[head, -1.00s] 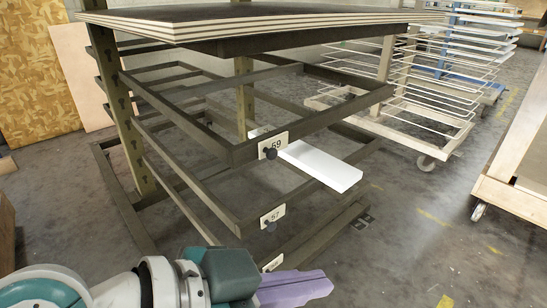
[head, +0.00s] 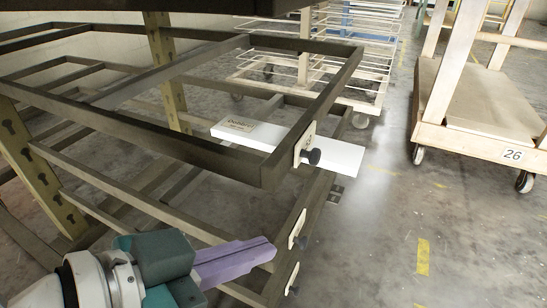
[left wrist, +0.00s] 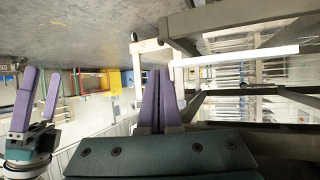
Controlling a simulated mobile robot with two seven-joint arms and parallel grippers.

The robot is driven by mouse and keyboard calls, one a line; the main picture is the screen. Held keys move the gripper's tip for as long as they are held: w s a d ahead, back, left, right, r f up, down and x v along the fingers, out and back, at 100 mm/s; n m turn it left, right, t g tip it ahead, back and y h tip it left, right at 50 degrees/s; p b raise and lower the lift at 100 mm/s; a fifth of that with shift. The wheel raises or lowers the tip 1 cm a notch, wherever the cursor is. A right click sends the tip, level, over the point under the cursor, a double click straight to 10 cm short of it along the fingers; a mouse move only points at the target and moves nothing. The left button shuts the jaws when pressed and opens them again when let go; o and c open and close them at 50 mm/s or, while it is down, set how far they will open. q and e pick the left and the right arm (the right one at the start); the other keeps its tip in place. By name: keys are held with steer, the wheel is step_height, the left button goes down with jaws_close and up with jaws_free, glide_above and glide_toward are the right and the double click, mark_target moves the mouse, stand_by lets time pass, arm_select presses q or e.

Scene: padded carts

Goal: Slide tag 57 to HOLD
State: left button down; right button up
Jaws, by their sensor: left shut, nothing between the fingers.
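Tag 57 (head: 297,228) is a small pale plate with a dark knob on the front of the rack's middle rail. I see it nearly edge-on, so its number is not legible now. My left gripper (head: 272,248), with purple fingers and a teal body, is shut and empty. It lies to the left of tag 57 and slightly lower in the picture; contact cannot be told. In the left wrist view the same fingers (left wrist: 160,92) point together toward the rack. My right gripper (left wrist: 38,98) shows there at the left edge, fingers apart. I cannot read HOLD anywhere.
Tag 59 (head: 305,143) and its knob are on the shelf frame above. A white board (head: 335,165) with a small label sticks out past that frame. A lower tag (head: 291,278) sits beneath. A wooden cart (head: 480,140) marked 26 stands right; floor between is clear.

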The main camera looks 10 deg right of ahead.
mark_target(302, 242)
arm_select(q)
steer(key=b+x, duration=0.5)
steer(key=x, duration=0.5)
steer(key=shift+w+a, duration=0.1)
steer(key=shift+a, duration=0.05)
steer(key=s+a, duration=0.1)
steer(key=s+a+p, duration=0.1)
steer(key=s, duration=0.1)
stand_by(0.4)
